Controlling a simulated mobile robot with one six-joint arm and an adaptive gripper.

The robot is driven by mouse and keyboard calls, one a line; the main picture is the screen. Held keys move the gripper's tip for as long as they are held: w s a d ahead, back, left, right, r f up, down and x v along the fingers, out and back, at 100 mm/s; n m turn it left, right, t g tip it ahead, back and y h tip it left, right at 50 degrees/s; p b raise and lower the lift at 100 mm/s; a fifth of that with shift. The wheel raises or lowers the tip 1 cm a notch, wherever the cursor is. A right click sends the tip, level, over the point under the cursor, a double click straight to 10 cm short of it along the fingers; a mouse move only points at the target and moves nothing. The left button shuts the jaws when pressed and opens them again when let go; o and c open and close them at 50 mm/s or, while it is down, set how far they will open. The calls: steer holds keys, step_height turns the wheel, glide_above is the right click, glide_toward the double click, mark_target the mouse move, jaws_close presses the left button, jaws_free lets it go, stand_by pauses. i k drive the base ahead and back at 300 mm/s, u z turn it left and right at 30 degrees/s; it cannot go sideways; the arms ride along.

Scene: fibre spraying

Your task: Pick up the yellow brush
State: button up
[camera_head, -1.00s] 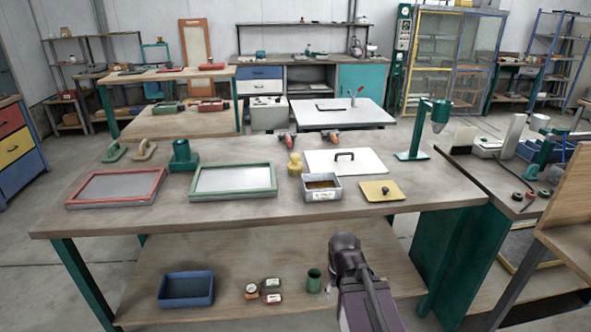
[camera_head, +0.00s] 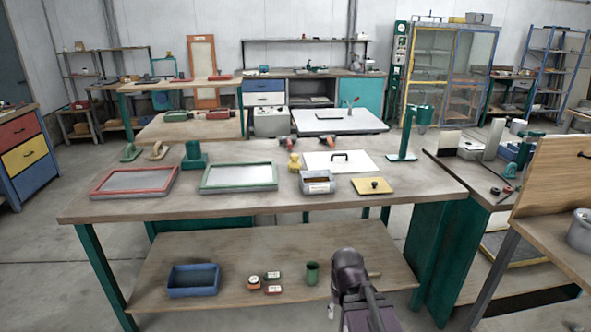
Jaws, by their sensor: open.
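No thing in view is plainly a yellow brush. A small yellow object (camera_head: 294,162) stands on the front workbench (camera_head: 230,210), between the green-framed screen and the grey box; its exact shape is too small to tell. A thin tan piece (camera_head: 374,274) shows on the lower shelf, partly hidden behind my arm. My arm's dark joint and link rise at the bottom centre, in front of the lower shelf. No gripper fingers can be made out; the end of my arm is hidden or out of frame.
The bench top holds a red-framed screen (camera_head: 135,180), a green-framed screen (camera_head: 240,177), a grey box (camera_head: 317,184) and a yellow plate (camera_head: 372,186) with a dark knob. A blue bin (camera_head: 193,283) and a green cup (camera_head: 312,273) stand on the lower shelf. Another bench borders the right.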

mark_target(294, 166)
steer(key=u, duration=0.15)
steer(key=i, duration=1.15)
steer(key=z, duration=0.05)
